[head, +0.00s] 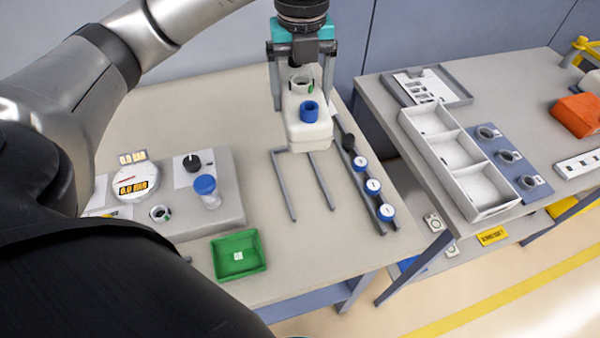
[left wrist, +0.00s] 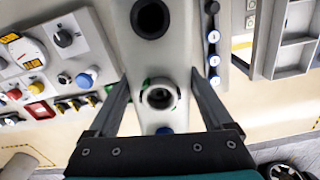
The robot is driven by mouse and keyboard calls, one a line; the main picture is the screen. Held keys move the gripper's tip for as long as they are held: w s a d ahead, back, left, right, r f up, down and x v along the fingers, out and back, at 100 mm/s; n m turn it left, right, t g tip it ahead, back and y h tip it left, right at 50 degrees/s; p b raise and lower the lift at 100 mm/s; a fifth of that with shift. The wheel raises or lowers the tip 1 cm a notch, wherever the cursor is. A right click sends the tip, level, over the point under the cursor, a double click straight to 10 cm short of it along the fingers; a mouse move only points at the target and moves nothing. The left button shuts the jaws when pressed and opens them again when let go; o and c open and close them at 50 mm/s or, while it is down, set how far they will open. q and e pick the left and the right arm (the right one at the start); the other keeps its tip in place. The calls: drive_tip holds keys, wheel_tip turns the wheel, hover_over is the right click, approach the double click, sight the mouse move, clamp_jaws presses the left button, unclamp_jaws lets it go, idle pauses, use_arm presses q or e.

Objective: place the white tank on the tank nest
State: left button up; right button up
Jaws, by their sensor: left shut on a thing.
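The white tank (head: 308,132) is upright, with a blue fitting and a ringed neck on top. My left gripper (head: 302,97) is shut on it, one finger on each side of the neck. In the left wrist view the tank (left wrist: 160,55) lies between the fingers of my left gripper (left wrist: 160,80), showing a dark round opening and the ringed neck. The tank nest seems to be the grey frame of thin rails (head: 323,184) on the table. The tank is over its back end and hides part of it. I cannot tell whether they touch. My right gripper is not in view.
A rail with several blue-capped pieces (head: 373,187) runs close on the right of the frame. A grey panel (head: 226,210) with knob and blue-capped jar stands left, a green tray (head: 238,254) in front. A second table holds a white divided bin (head: 447,150).

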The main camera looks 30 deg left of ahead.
use_arm(q)
drive_tip(key=shift+a+n, duration=0.2)
drive_tip(key=shift+n, duration=0.6)
wheel_tip(320, 180, down, 16)
drive_tip(key=shift+w+r+b, duration=0.1)
drive_tip(key=shift+r+b, duration=0.05)
drive_tip(key=shift+b, duration=0.5)
drive_tip(key=shift+f, duration=2.05)
drive_tip(key=shift+f+b, duration=0.1)
drive_tip(key=shift+b, duration=0.25)
drive_tip(key=o, duration=1.5)
wheel_tip(320, 180, up, 12)
drive_tip(key=shift+r+p, duration=0.15)
drive_tip(key=shift+p, duration=0.45)
